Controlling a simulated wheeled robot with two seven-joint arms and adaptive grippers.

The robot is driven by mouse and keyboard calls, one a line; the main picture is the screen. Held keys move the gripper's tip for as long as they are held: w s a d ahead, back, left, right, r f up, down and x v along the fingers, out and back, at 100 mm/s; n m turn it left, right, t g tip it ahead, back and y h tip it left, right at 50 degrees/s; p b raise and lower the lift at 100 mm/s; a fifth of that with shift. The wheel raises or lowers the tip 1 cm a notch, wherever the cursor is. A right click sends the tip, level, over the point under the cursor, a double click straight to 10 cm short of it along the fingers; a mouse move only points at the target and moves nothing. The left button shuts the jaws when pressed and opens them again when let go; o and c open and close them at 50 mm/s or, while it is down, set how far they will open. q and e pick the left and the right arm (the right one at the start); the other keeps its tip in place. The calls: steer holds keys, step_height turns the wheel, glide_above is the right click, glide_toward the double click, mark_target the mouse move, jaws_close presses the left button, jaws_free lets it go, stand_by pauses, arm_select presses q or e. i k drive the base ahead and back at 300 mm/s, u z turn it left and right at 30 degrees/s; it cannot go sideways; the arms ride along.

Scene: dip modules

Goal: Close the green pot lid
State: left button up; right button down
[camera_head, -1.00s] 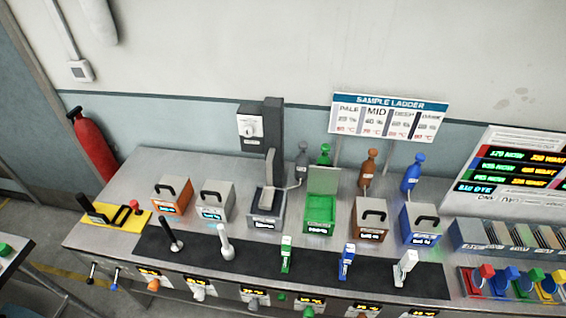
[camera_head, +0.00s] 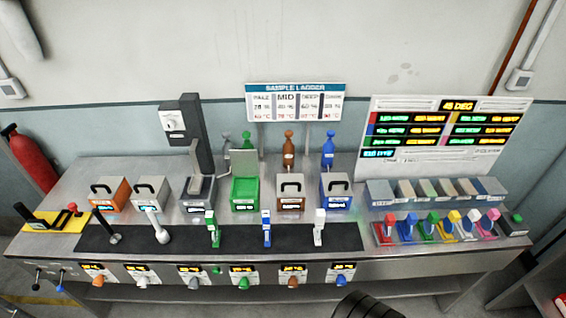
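The green pot (camera_head: 245,193) stands in the row of pots at the middle of the bench. Its lid (camera_head: 243,163) is open, tilted up at the pot's back edge, and the green inside shows. A dark ribbed part of my own arm (camera_head: 366,305) shows at the bottom edge, right of centre. No gripper fingers are in view, and neither gripper is near the green pot.
A grey pot (camera_head: 197,192) with its lid up stands left of the green pot, and a brown pot (camera_head: 291,191) with its lid shut stands right. Upright handles (camera_head: 212,229) line the dark mat (camera_head: 180,238) in front. Bottles stand behind.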

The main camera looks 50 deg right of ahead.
mark_target(243, 162)
steer(key=k, duration=0.35)
steer(key=z, duration=0.95)
